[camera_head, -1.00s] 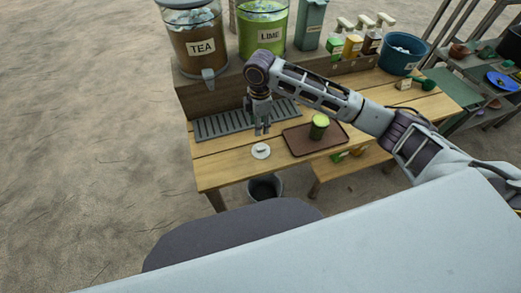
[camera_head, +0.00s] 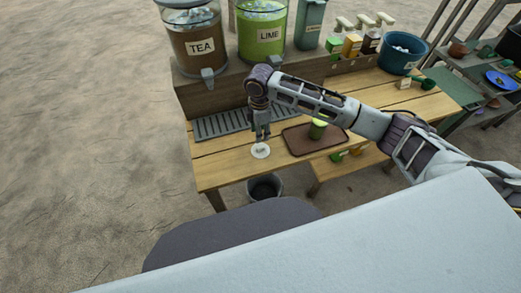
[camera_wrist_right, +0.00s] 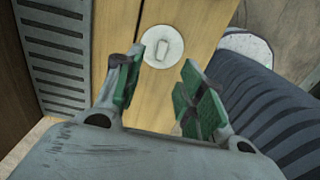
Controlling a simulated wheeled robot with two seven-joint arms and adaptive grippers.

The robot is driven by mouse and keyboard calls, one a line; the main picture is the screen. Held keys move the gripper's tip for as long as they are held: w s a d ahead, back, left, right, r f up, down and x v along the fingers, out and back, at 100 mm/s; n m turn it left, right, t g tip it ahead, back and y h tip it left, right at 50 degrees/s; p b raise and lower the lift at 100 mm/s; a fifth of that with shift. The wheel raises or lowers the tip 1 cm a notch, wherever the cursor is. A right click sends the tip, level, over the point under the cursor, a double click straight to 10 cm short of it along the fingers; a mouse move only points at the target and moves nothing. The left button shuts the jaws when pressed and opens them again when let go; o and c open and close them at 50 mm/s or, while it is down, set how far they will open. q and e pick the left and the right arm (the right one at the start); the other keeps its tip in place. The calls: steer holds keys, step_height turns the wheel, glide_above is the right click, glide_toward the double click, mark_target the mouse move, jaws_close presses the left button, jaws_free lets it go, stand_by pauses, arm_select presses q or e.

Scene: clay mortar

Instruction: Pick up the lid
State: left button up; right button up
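The lid (camera_head: 260,152) is a small white disc lying flat on the wooden table (camera_head: 222,173), left of the brown tray. In the right wrist view the lid (camera_wrist_right: 162,46) shows a small raised grip in its middle and lies beyond the fingertips. My right gripper (camera_head: 262,139) points down just above the lid. In the right wrist view its green-padded fingers (camera_wrist_right: 163,80) are apart with nothing between them. I cannot tell its exact height above the lid. My left gripper is not in view.
A brown tray (camera_head: 296,147) with a green cup (camera_head: 318,129) stands right of the lid. A grey drip grate (camera_head: 215,126) lies behind, below the tea (camera_head: 198,40) and lime (camera_head: 262,35) dispensers. A bucket (camera_head: 265,188) stands below the table's front edge.

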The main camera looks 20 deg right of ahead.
mark_target(261, 147)
steer(key=shift+f, duration=1.85)
steer(key=shift+s+f, duration=0.15)
steer(key=shift+f, duration=2.45)
steer(key=c, duration=0.7)
